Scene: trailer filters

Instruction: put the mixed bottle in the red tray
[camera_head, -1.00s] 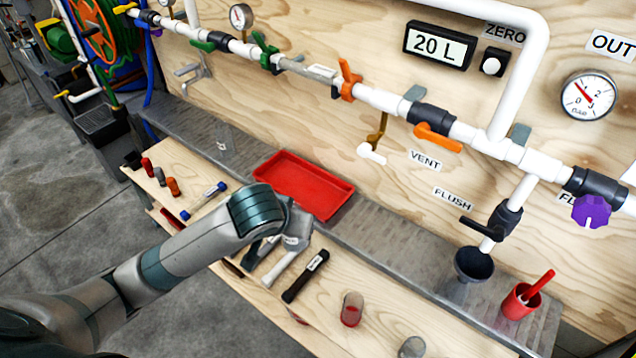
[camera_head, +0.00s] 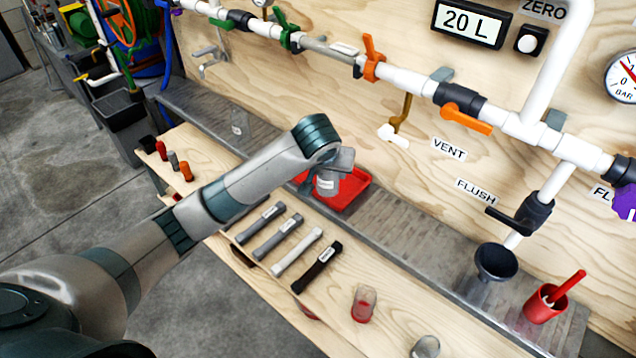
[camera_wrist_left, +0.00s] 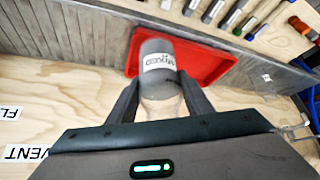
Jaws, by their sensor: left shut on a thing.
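The mixed bottle (camera_wrist_left: 158,62) is a clear bottle with grey contents and a white label, which reads upside down in the left wrist view. My left gripper (camera_wrist_left: 161,98) is shut on it, one finger on each side. In the head view the gripper (camera_head: 330,172) and bottle are over the red tray (camera_head: 352,203), partly covering it. The tray lies on the grey metal ledge against the wooden panel and shows behind the bottle in the wrist view (camera_wrist_left: 205,66). The gap between bottle and tray is hard to judge. My right gripper is not in view.
Several labelled filter tubes (camera_head: 298,254) lie on the wooden bench in front of the tray. A red-bottomed clear cup (camera_head: 364,303), a dark funnel (camera_head: 495,262) and a red cup (camera_head: 552,301) stand to the right. Pipes and valves run along the panel above.

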